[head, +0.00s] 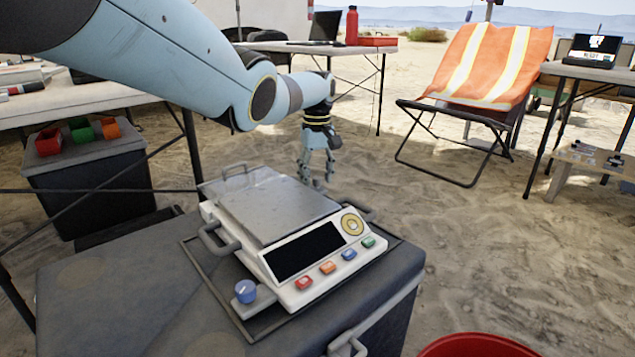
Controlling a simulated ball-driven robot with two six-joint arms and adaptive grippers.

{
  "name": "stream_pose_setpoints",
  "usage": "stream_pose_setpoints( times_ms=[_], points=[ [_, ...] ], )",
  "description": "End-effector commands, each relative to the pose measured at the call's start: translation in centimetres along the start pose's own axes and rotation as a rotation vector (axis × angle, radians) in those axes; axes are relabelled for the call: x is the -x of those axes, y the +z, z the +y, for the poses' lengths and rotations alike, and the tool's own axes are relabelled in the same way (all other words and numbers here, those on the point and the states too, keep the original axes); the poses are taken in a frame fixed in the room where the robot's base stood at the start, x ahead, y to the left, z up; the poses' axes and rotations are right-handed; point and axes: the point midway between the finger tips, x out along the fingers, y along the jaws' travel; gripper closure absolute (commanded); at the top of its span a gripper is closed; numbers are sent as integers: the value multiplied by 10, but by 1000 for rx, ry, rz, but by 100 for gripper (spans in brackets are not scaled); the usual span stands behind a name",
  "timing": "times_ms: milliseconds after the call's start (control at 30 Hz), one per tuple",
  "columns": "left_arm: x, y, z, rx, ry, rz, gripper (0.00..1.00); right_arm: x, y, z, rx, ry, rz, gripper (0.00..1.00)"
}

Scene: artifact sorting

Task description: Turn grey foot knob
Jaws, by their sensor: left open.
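A white weighing scale (290,258) with a metal plate and a dark blank display sits on a dark case (120,290). A small round knob (245,292) with a blue top and pale side stands at the scale's front left corner. I see no plainly grey foot knob; other feet may be hidden. My left gripper (317,178) is open and empty, pointing down past the scale's far right side, well away from the knob. My right gripper is out of view.
Colored buttons and a gold ring dial (352,223) line the scale's front. A red bucket (480,346) stands at lower right. An orange chair (490,65) and tables stand behind. Open sand lies right of the case.

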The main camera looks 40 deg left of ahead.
Motion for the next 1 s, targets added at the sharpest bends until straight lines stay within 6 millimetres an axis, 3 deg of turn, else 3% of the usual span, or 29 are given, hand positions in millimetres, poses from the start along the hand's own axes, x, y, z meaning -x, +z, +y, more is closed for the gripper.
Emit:
stream_pose_setpoints(
  times_ms=[267, 600, 1000],
  points=[
    [0, 0, 0, 0, 1, 0, 54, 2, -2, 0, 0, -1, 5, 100],
    [0, 0, 0, 0, 1, 0, 99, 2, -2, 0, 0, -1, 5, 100],
    [0, 0, 0, 42, 0, -1, 100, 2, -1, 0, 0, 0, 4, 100]
  ],
)
